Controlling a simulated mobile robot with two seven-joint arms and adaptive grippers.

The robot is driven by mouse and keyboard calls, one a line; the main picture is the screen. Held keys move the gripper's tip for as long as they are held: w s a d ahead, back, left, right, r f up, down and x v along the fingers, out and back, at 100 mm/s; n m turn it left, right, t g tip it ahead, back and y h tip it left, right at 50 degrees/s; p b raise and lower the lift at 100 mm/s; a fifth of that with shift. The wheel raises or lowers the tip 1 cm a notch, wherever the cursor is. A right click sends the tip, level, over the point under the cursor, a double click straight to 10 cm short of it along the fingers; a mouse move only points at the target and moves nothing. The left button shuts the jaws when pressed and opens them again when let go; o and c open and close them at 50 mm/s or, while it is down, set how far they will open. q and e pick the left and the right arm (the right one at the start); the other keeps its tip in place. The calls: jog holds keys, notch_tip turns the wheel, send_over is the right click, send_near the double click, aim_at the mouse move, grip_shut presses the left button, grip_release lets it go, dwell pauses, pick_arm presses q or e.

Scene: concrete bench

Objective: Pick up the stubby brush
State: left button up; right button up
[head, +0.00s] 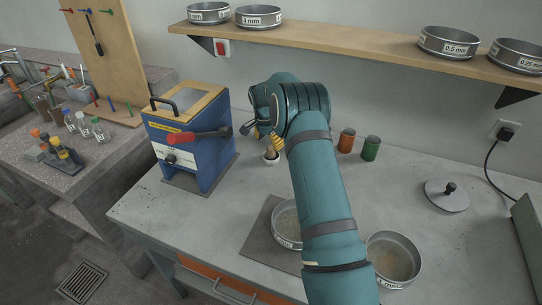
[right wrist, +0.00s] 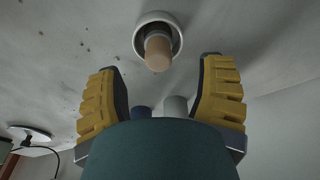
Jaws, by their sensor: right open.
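A small white cup (head: 271,158) stands on the bench just right of the blue machine. A short tan, rounded piece (head: 270,151) stands up in it, likely the stubby brush's handle. In the right wrist view the white cup (right wrist: 176,24) is near the top, with the tan piece (right wrist: 158,52) pointing toward the camera. My right gripper (head: 263,142) is beside and above the cup. Its yellow fingers (right wrist: 161,85) are spread, with nothing between them, and the tan piece lies beyond their tips. The brush's lower part is hidden in the cup. My left gripper is out of view.
An orange jar (head: 346,141) and a green jar (head: 370,149) stand to the right. Sieves (head: 394,262) sit at the front. A shelf (head: 350,42) overhangs the back. A lid (head: 447,196) lies at right.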

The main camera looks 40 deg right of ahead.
aim_at(271, 148)
jog(key=f, duration=0.3)
jog(key=f+b, duration=0.1)
jog(key=f, duration=0.1)
jog(key=shift+d+f, duration=0.1)
jog(key=shift+d, duration=0.3)
jog(key=shift+s, duration=0.1)
grip_shut()
